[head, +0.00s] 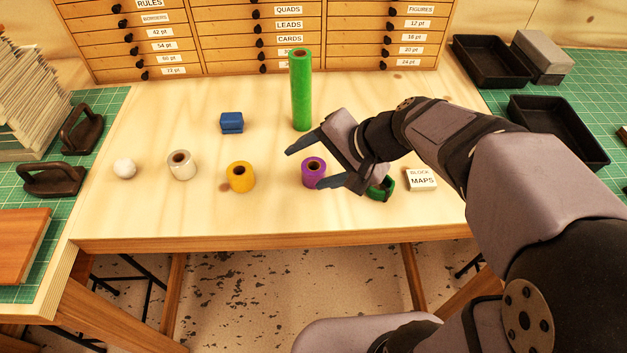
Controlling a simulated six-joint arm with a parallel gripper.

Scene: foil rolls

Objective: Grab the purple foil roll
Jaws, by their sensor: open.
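The purple foil roll (309,178) stands upright on the wooden table, right of the middle, with its brown core hole facing up. My gripper (304,168) is open, with one dark finger behind and left of the roll and the other in front and to its right. In this view the roll shows between the two fingers. The near finger overlaps the roll's lower right edge. I cannot tell how high the fingers are or whether they touch the roll.
A yellow roll (240,179) and a white roll (182,168) stand to the left, with a white ball (125,169) beyond. A tall green roll (301,95) and blue block (232,122) are behind.

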